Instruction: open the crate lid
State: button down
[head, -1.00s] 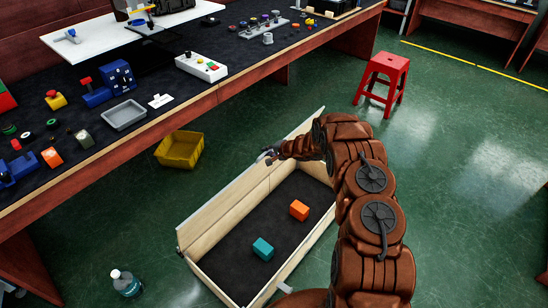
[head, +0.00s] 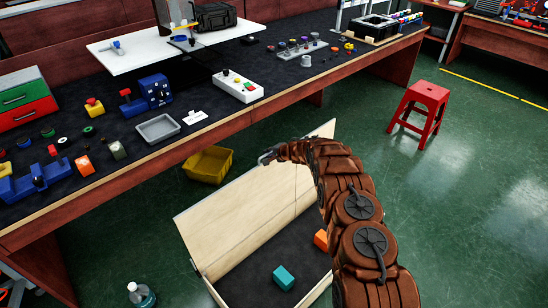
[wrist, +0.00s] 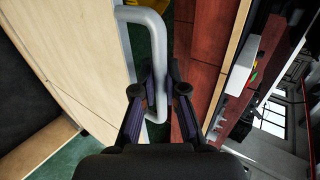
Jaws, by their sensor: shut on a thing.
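The crate (head: 250,272) stands on the floor with a dark inside. Its pale wooden lid (head: 245,212) is raised and leans back toward the bench, its broad inner face showing. My gripper (head: 268,157) is at the lid's upper edge. In the wrist view the gripper (wrist: 160,92) is shut on the grey bar handle (wrist: 159,45) on the lid's outer side. The lid's wooden face (wrist: 75,60) fills the left of that view. A teal block (head: 284,277) and an orange block (head: 321,240), partly hidden by my arm, lie inside the crate.
The long workbench (head: 225,122) with many small items runs behind the crate. A yellow bin (head: 208,165) sits on the floor between lid and bench. A red stool (head: 420,110) stands right on open green floor. A bottle (head: 141,295) stands at the lower left.

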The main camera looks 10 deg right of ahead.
jog(key=shift+w+a, duration=0.25)
jog(key=shift+w, duration=0.3)
jog(key=c, duration=1.2)
grip_release()
jog(key=v, duration=1.2)
